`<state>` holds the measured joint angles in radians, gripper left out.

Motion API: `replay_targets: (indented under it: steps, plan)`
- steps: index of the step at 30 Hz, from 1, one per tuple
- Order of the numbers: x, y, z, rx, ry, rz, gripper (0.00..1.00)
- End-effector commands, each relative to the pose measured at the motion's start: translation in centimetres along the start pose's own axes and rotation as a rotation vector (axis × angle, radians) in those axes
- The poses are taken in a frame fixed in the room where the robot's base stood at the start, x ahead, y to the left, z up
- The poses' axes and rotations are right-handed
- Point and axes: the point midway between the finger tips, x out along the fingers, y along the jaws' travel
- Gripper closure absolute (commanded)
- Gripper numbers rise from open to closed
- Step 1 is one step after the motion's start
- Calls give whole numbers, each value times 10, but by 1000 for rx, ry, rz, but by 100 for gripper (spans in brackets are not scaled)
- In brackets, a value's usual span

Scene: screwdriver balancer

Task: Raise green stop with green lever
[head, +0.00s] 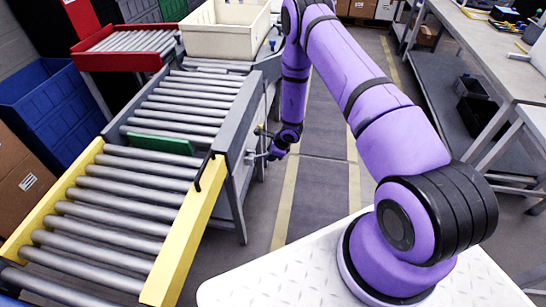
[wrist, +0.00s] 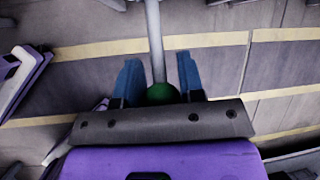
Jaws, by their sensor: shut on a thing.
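The green stop (head: 160,143) is a flat green plate lying across the roller line, where the grey section meets the yellow-framed one. It shows above the rollers. My gripper (head: 263,150) is low beside the conveyor's right side frame in the head view. In the wrist view my gripper (wrist: 159,68) has its two blue fingers on either side of the green lever's round green knob (wrist: 161,93). The lever's grey rod (wrist: 155,40) runs from the knob up the picture between the fingers. My gripper is shut on the knob. In the head view the green knob is hidden.
A yellow-framed roller section (head: 185,248) slopes toward the front left. A cream bin (head: 226,32) sits at the far end of the rollers. A red-framed roller section (head: 127,48) branches left. A grey workbench (head: 490,55) stands at right. The floor aisle (head: 322,140) between is clear.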

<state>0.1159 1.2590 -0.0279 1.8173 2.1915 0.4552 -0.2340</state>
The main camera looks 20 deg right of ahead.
Motion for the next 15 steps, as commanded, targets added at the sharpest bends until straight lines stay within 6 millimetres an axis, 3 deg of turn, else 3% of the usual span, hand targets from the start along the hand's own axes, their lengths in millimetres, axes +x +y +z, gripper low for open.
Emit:
replay_targets:
  steps: [15]
  plan:
    - [-6, -3, 11, 0, -9, -3, 100]
